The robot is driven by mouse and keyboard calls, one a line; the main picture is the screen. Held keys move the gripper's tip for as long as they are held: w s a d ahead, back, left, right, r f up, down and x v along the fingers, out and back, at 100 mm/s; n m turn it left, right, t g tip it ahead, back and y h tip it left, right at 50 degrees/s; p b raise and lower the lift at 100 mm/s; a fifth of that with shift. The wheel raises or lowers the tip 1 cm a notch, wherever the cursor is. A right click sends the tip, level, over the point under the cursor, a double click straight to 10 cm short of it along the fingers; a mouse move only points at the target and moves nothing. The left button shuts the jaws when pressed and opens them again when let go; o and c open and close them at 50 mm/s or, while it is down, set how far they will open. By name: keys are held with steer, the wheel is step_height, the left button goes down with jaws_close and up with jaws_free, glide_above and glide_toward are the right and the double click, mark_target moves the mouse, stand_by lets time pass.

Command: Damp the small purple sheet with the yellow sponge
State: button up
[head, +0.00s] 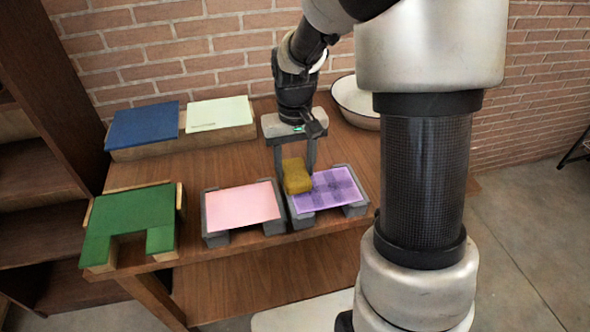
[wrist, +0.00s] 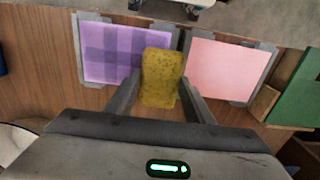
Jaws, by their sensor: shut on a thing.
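My gripper (head: 296,165) is shut on the yellow sponge (head: 296,176), which sits between its two fingers. In the wrist view the sponge (wrist: 161,78) shows dark specks and overlaps the near right part of the small purple sheet (wrist: 110,58). In the head view the purple sheet (head: 330,188) lies on a grey stand at the table's front right, with the sponge at its left back edge. Darker purple bands cross the sheet. I cannot tell whether the sponge touches the sheet or is just above it.
A pink sheet (head: 242,206) lies on another grey stand to the left. A green U-shaped piece (head: 130,221) is at the table's front left. Blue (head: 143,125) and pale green (head: 217,114) sheets lie on blocks at the back. A white basin (head: 357,104) stands at the back right.

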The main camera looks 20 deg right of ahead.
steer(key=shift+r+p, duration=1.3)
steer(key=shift+r, duration=0.75)
steer(key=shift+d+f, duration=0.1)
steer(key=shift+d, duration=0.05)
